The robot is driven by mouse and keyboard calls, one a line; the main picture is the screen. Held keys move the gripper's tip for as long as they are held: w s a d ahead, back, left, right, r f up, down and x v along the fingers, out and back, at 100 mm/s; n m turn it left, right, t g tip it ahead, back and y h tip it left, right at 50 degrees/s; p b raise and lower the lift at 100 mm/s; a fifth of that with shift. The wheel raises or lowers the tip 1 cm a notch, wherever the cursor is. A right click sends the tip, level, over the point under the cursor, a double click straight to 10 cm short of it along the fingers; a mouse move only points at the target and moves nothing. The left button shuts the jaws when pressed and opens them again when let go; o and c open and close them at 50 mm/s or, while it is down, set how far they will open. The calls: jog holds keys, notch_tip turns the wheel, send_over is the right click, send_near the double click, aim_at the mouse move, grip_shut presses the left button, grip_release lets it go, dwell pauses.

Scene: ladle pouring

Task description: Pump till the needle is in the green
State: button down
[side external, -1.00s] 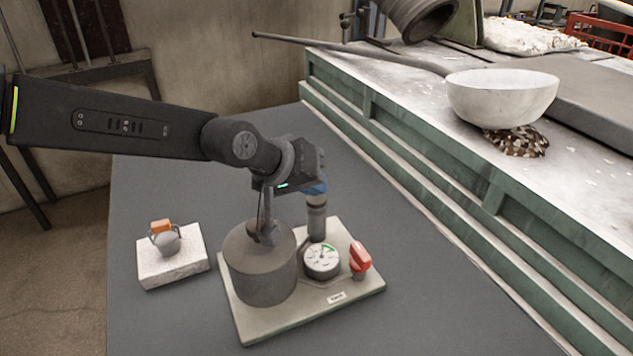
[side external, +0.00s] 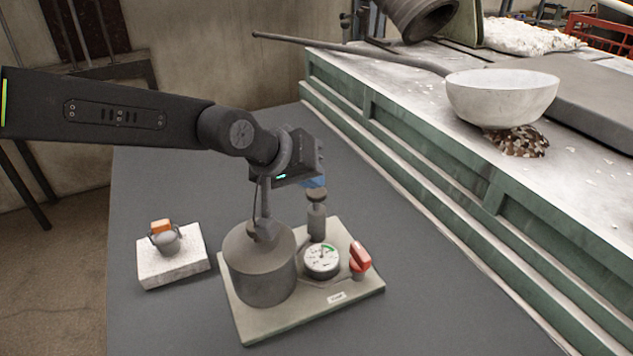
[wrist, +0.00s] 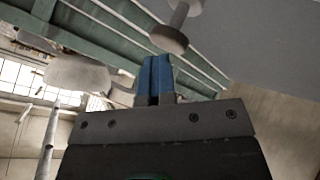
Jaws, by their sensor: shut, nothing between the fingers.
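The pump (side external: 317,222) stands upright on the pale base plate (side external: 255,332), with its round knob (side external: 316,194) raised on a thin rod. My gripper (side external: 315,182) is shut and empty just above the knob; I cannot tell if they touch. In the wrist view my blue fingers (wrist: 155,75) are closed together and the knob (wrist: 168,40) is just beyond their tips. The gauge (side external: 322,259) is white with a green band at its upper right. Its needle is too small to read surely. A red valve handle (side external: 360,257) stands right of the gauge.
A grey tank (side external: 262,272) stands on the plate, left of the gauge. A small grey pot with an orange top (side external: 165,239) sits on a white block (side external: 172,267) at left. A long-handled white ladle (side external: 502,97) rests on the raised green-sided bench (side external: 440,150) behind.

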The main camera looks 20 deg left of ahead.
jog(key=shift+r, duration=1.2)
notch_tip(320, 180, up, 5)
jog(key=shift+r, duration=0.1)
jog(key=shift+a, duration=0.1)
dwell(0.6)
jog(key=s+a+r+y, duration=0.1)
jog(key=s+a, duration=0.2)
jog(key=a, duration=0.2)
jog(key=s+a+r, duration=0.2)
jog(key=s+a, duration=0.1)
jog(key=a, duration=0.3)
jog(key=s+a+f+m+g+y, duration=0.1)
jog(key=s+a+f, duration=0.3)
jog(key=s+a, duration=0.4)
jog(key=s+a+f+m+g+y, duration=0.1)
jog(key=s+a+f+y, duration=0.2)
jog(key=s+a, duration=0.6)
jog(key=s+f, duration=0.1)
jog(key=s, duration=0.4)
jog(key=shift+s, duration=0.35)
